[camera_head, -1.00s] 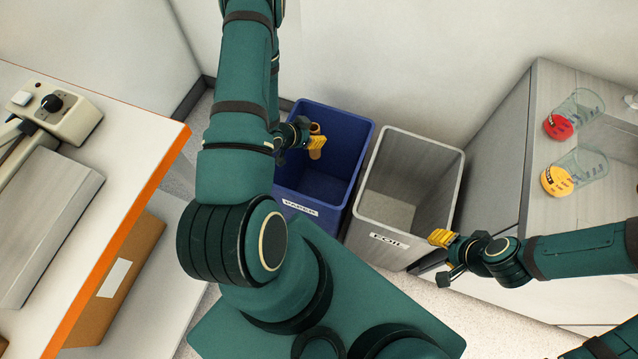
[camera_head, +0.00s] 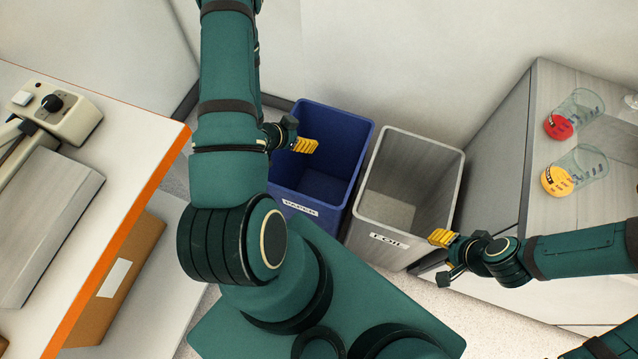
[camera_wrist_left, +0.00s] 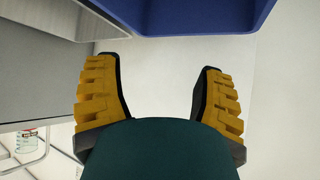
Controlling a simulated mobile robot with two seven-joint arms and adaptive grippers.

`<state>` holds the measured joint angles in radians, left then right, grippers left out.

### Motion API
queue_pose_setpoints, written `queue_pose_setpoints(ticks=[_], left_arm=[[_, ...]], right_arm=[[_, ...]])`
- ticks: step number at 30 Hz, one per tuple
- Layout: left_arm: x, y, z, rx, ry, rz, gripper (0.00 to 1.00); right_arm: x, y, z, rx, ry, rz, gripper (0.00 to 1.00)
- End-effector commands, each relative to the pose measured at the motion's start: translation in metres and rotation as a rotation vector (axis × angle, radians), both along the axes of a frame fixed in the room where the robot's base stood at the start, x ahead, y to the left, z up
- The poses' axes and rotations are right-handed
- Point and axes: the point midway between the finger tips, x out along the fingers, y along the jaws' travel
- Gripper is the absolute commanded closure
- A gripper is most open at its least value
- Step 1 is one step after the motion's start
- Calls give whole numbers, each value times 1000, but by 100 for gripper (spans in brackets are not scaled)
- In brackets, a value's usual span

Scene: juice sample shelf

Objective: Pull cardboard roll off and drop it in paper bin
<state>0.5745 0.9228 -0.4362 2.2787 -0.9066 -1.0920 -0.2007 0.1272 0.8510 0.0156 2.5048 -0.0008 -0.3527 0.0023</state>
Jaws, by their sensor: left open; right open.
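The blue paper bin (camera_head: 325,195) stands on the floor against the wall, with a "PAPER" label on its front. My left gripper (camera_head: 305,146) is over the left part of this bin's opening. In the left wrist view the fingers of my left gripper (camera_wrist_left: 158,85) are spread apart with nothing between them. The blue bin's edge (camera_wrist_left: 190,20) shows at the top of that view. The cardboard roll is not visible; part of the bin's inside is hidden by my arm and its front wall. My right gripper (camera_head: 442,238) is open and empty by the foil bin's front right corner.
A grey foil bin (camera_head: 390,240) stands right of the paper bin. A bench (camera_head: 130,150) with an orange edge and a device (camera_head: 65,115) is at left. A cabinet (camera_head: 515,150) at right holds a red-lidded jar (camera_head: 575,110) and a yellow-lidded jar (camera_head: 585,165).

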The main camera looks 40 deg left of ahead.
Motion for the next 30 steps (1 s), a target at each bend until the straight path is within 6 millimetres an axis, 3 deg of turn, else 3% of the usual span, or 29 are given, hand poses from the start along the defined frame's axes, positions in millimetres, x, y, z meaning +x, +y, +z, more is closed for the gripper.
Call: queue_pose_setpoints(ticks=[6, 12, 30], left_arm=[[-31, 7, 29, 1, -2, 4, 31], [-47, 10, 43, 0, -1, 1, 31], [-50, 10, 45, -1, 0, 0, 31]], right_arm=[[0, 0, 0, 0, 0, 0, 53], [0, 0, 0, 0, 0, 0, 53], [0, 0, 0, 0, 0, 0, 53]])
